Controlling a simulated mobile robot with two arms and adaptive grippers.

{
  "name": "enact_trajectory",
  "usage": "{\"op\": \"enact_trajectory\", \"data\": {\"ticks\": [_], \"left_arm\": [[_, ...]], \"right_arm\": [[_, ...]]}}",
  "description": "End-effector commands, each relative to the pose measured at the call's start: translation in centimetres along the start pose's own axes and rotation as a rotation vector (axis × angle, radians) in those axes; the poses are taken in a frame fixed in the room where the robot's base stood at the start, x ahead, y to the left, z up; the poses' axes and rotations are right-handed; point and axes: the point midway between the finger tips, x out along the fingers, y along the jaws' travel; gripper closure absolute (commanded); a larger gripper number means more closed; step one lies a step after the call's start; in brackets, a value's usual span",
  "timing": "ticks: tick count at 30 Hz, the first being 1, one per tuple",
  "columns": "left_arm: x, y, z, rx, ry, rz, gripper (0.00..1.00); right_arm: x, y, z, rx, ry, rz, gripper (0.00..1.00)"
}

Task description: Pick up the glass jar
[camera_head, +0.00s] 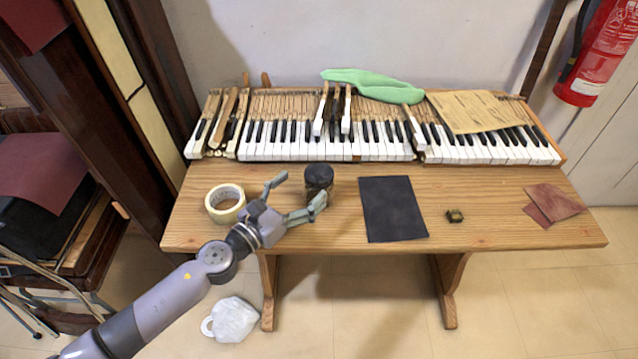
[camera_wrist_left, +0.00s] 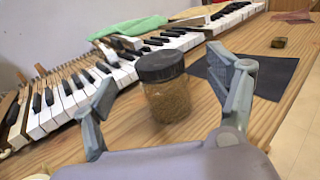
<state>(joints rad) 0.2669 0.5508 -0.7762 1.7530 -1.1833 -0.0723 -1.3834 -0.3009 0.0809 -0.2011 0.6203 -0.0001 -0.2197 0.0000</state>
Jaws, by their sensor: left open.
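The glass jar (camera_head: 319,180) has a dark lid and stands upright on the wooden table, in front of the piano keys. In the left wrist view the jar (camera_wrist_left: 165,88) shows brown, grainy contents under its black lid. My left gripper (camera_head: 298,192) is open and comes in from the left, close to the jar. In the left wrist view its two fingers (camera_wrist_left: 165,108) stand apart, with the jar ahead and between them in the picture. The near finger overlaps the jar's lower part in the head view. I cannot tell whether any finger touches it. My right gripper is not in view.
A tape roll (camera_head: 225,203) lies left of my gripper. A black sheet (camera_head: 393,208) lies right of the jar, with a small block (camera_head: 455,215) and reddish sandpaper (camera_head: 553,203) farther right. The keyboard (camera_head: 330,145) runs along the back, with a green cloth (camera_head: 375,84) on it.

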Motion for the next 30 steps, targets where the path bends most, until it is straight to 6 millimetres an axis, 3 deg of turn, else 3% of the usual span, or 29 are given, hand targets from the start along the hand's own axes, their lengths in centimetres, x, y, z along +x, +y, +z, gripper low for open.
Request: {"op": "enact_trajectory", "data": {"ticks": [8,14,18,26,30], "left_arm": [[2.3,0.1,-0.3,-0.002,-0.001,0.001,0.20],[5.1,0.3,-1.5,-0.005,-0.002,0.001,0.20],[6.7,0.4,-1.2,-0.002,-0.002,0.001,0.20],[7.0,0.4,-1.3,-0.002,0.000,0.001,0.20],[7.0,0.4,-1.3,-0.002,0.000,0.001,0.28]], "right_arm": [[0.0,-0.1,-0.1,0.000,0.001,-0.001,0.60],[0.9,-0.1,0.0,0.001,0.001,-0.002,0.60],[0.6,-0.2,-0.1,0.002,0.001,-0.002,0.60],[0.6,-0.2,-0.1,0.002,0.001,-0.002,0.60],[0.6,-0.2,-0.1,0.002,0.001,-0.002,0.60]]}}
